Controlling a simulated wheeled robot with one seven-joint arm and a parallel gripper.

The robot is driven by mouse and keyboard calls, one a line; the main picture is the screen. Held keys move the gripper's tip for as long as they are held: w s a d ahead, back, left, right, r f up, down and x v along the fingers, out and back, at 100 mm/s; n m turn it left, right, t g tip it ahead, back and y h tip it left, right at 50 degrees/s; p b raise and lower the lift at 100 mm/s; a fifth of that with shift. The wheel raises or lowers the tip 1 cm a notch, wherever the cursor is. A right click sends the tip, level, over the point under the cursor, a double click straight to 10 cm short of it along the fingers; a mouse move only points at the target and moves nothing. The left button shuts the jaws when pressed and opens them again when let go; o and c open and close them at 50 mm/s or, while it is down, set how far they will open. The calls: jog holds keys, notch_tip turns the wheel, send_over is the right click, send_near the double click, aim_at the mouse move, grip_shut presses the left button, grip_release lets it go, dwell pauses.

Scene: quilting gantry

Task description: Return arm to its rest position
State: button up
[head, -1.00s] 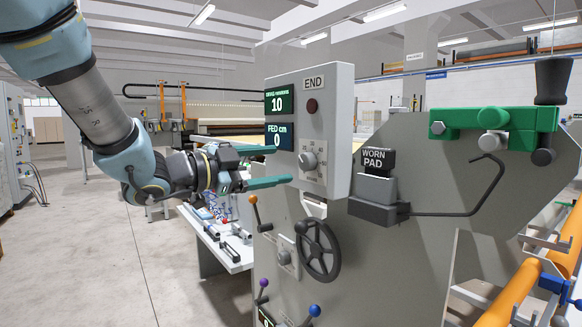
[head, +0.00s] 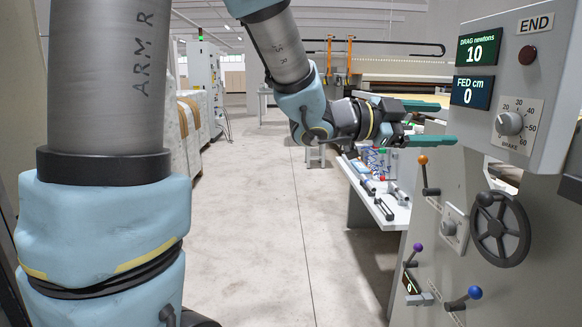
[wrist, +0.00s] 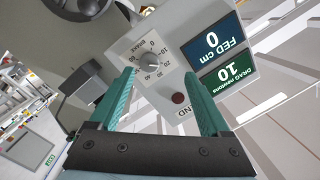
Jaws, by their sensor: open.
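My gripper (head: 432,123) is open and empty, with its two green fingers pointing right toward the grey control box (head: 554,150) in the head view. In the wrist view the spread green fingers (wrist: 162,110) have the box's brake dial (wrist: 152,61) and dark red button (wrist: 179,98) showing between and beyond them. The fingers look apart from the box, though the exact gap is hard to judge. My arm is bent, coming down from the top of the head view. The displays read DRAG newtons 10 (head: 482,47) and FED cm 0 (head: 471,93).
Below the box are a black handwheel (head: 499,229) and levers with orange (head: 423,160), purple (head: 417,248) and blue (head: 474,293) knobs. A white bench (head: 376,205) with small tools stands behind my gripper. The floor (head: 262,225) to the left is open.

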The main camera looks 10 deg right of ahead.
jog(key=w+a+f+n+t+y+p, duration=0.1)
jog(key=w+a+f+n+t+y, duration=0.3)
jog(key=a, duration=0.3)
jog(key=w+a+f+n+t+y+p, duration=0.2)
jog(key=w+a+n+y, duration=0.25)
jog(key=w+a, duration=0.2)
jog(key=w+a+f+n+t+y+p, duration=0.1)
jog(key=w+a+f+n+t+y, duration=0.2)
jog(key=w+a+n, duration=0.3)
jog(key=s+a+f+n+g+y+p, duration=0.1)
jog(key=s+a+f+n+y, duration=0.15)
jog(key=a, duration=0.35)
jog(key=s+a+f+n+g+y+p, duration=0.1)
jog(key=s+a+f+n+g+y, duration=0.15)
jog(key=a, duration=0.35)
jog(key=s+a+f+n+g, duration=0.1)
jog(key=s+a+n+g, duration=0.1)
jog(key=s, duration=0.3)
jog(key=s+a+f+n+g+p, duration=0.1)
jog(key=s+a+f+n+g, duration=0.1)
jog(key=s+a+n, duration=0.1)
jog(key=shift+s+a+f+y+p, duration=0.3)
jog(key=shift+s+a+y, duration=0.25)
jog(key=shift+s, duration=0.6)
jog(key=shift+g, duration=0.25)
